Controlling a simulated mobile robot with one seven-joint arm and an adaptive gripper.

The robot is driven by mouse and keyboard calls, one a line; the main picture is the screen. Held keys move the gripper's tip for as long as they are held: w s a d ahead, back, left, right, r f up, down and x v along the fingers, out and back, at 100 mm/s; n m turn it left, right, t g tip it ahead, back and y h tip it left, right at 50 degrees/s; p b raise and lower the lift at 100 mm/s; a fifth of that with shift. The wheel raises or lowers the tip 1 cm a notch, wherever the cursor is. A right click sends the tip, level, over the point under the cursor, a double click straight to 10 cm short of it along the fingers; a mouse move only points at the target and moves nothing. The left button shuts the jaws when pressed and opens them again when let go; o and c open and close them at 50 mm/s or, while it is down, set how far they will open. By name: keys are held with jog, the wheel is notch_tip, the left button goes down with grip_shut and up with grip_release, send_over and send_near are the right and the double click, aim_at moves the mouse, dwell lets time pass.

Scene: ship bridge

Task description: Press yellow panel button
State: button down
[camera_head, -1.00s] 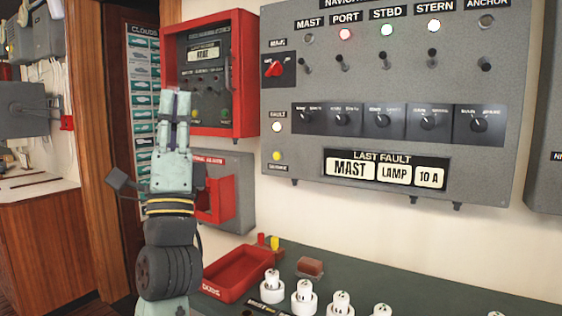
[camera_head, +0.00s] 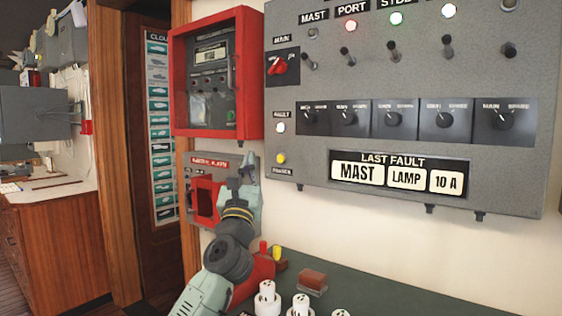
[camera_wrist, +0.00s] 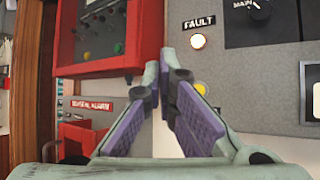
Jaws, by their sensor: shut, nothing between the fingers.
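The yellow button (camera_head: 281,158) is a small round button low on the left edge of the grey navigation-light panel (camera_head: 390,80), below the lit white fault lamp (camera_head: 281,128). My gripper (camera_head: 249,166) is left of the button and slightly lower in the head view, with its tips toward the wall. In the wrist view my gripper (camera_wrist: 161,70) is shut and empty, with purple finger pads. The yellow button (camera_wrist: 201,88) shows there just right of the fingers, partly hidden by the right one. I cannot tell the gap in depth.
A red-framed box (camera_head: 216,75) hangs left of the panel. A grey alarm box with a red recess (camera_head: 205,200) is below it, close to my gripper. A green counter (camera_head: 350,290) below carries white fittings (camera_head: 267,297) and a reddish-brown block (camera_head: 312,281).

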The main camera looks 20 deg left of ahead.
aim_at(280, 159)
jog(key=shift+w+d, duration=0.5)
jog(key=shift+w, duration=0.85)
jog(key=shift+w+d, duration=0.55)
jog(key=shift+w, duration=0.85)
jog(key=shift+w+d, duration=0.5)
jog(key=shift+w, duration=0.85)
jog(key=shift+w, duration=0.1)
jog(key=shift+w+d, duration=0.15)
jog(key=shift+w, duration=0.15)
jog(key=shift+w+d, duration=0.15)
jog(key=shift+w, duration=0.25)
jog(key=shift+s, duration=0.1)
jog(key=shift+s+a, duration=0.3)
jog(key=shift+s, duration=0.4)
